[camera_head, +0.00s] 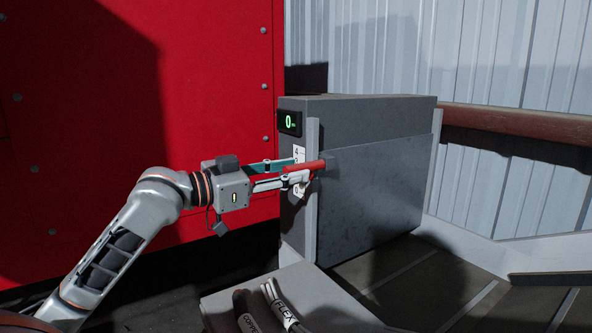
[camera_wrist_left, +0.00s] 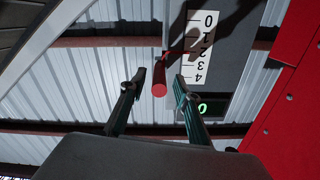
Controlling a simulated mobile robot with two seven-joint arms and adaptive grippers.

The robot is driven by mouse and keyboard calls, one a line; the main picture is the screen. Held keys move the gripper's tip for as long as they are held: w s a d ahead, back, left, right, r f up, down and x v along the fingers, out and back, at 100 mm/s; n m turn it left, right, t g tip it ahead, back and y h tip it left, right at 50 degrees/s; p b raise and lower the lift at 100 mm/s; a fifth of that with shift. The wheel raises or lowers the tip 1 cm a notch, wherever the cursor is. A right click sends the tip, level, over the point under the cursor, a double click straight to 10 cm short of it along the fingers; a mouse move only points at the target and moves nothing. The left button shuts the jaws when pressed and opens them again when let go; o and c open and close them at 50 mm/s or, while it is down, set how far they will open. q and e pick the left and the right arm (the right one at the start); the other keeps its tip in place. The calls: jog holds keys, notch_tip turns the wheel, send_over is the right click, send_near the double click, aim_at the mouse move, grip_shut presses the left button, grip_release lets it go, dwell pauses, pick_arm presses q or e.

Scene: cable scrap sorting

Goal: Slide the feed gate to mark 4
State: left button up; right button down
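The feed gate's red handle (camera_head: 306,167) sticks out at the left edge of the grey gate plate (camera_head: 370,200). In the left wrist view the handle (camera_wrist_left: 159,89) points toward me, between the fingers of my left gripper (camera_wrist_left: 159,78). Gaps show on both sides of it, so the gripper is open. In the head view this gripper (camera_head: 300,170) reaches in from the left. The white mark scale (camera_wrist_left: 202,45) reads 0 to 4, with 4 uppermost in the head view. The handle and fingers partly cover it there; its exact mark is unclear. My right gripper is not in view.
A small display (camera_head: 289,121) above the scale shows a green 0. Labelled cable pieces (camera_head: 268,308), one marked FLEX, lie on a grey surface at the bottom. A red panel (camera_head: 150,100) stands at left. A dark ribbed surface (camera_head: 430,285) lies in front of the gate.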

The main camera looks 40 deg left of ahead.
pick_arm(q)
jog(key=shift+x, duration=0.9)
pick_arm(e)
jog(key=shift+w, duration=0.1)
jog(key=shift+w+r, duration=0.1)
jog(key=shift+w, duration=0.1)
